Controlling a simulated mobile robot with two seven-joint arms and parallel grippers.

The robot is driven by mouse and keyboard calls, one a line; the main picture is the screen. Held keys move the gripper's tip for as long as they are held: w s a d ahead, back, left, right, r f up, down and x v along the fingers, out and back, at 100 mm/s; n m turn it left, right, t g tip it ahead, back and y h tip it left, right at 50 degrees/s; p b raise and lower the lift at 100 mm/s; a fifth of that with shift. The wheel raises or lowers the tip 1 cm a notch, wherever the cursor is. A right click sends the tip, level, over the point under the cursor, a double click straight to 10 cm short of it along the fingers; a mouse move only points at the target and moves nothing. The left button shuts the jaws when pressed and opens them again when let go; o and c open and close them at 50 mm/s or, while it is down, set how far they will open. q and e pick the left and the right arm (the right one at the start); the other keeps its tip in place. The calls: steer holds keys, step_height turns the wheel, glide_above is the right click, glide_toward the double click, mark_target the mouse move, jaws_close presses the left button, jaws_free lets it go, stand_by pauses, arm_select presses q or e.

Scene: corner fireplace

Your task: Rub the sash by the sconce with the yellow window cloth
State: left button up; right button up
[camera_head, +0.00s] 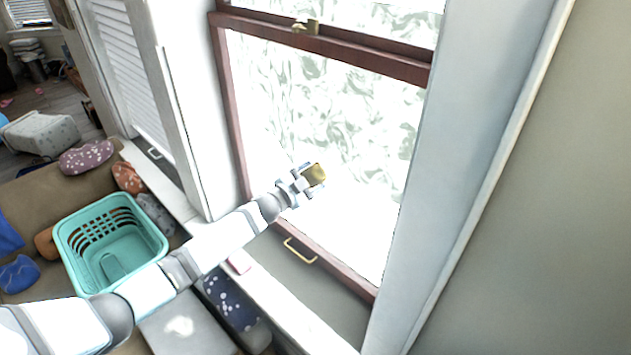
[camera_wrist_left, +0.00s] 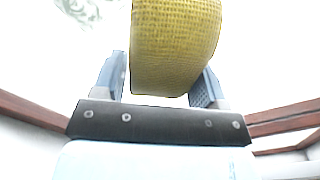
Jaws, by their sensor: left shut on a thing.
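The yellow window cloth (camera_head: 314,174) is held in my left gripper (camera_head: 305,178), in front of the lower pane of the window sash (camera_head: 322,120). In the left wrist view the cloth (camera_wrist_left: 176,45) is a thick, woven yellow pad between the two fingers of the gripper (camera_wrist_left: 162,85). The sash has a dark red-brown frame and a bright, patterned pane. I cannot tell whether the cloth touches the glass. No sconce shows in either view. My right gripper is not in view.
A brass handle (camera_head: 300,250) sits at the sash's bottom and a latch (camera_head: 306,27) on its upper rail. A pink block (camera_head: 239,262) lies on the white sill. A teal basket (camera_head: 108,240) and several cushions are at the lower left. A plain wall (camera_head: 545,200) is at right.

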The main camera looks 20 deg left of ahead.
arm_select(q)
steer(key=shift+w+a+f, duration=0.1)
steer(key=shift+w+a, duration=0.25)
steer(key=shift+a, duration=0.5)
steer(key=shift+w+a+r, duration=0.1)
steer(key=shift+w+a, duration=0.25)
steer(key=shift+a, duration=0.45)
steer(key=shift+w+a+f, duration=0.1)
steer(key=shift+w+a, duration=0.25)
steer(key=shift+a, duration=0.5)
steer(key=shift+w+a+b, duration=0.25)
steer(key=shift+w+a, duration=0.1)
steer(key=shift+a, duration=0.45)
steer(key=shift+w+a+b, duration=0.25)
steer(key=shift+w+a, duration=0.1)
steer(key=shift+a, duration=0.4)
steer(key=shift+r, duration=0.2)
steer(key=shift+s+a+f+p, duration=0.1)
steer(key=shift+s+a+p, duration=0.1)
steer(key=shift+s+p, duration=0.35)
glide_toward(295, 160)
steer(key=shift+w+d+f, duration=0.1)
steer(key=shift+w+d, duration=0.25)
steer(key=shift+w, duration=0.3)
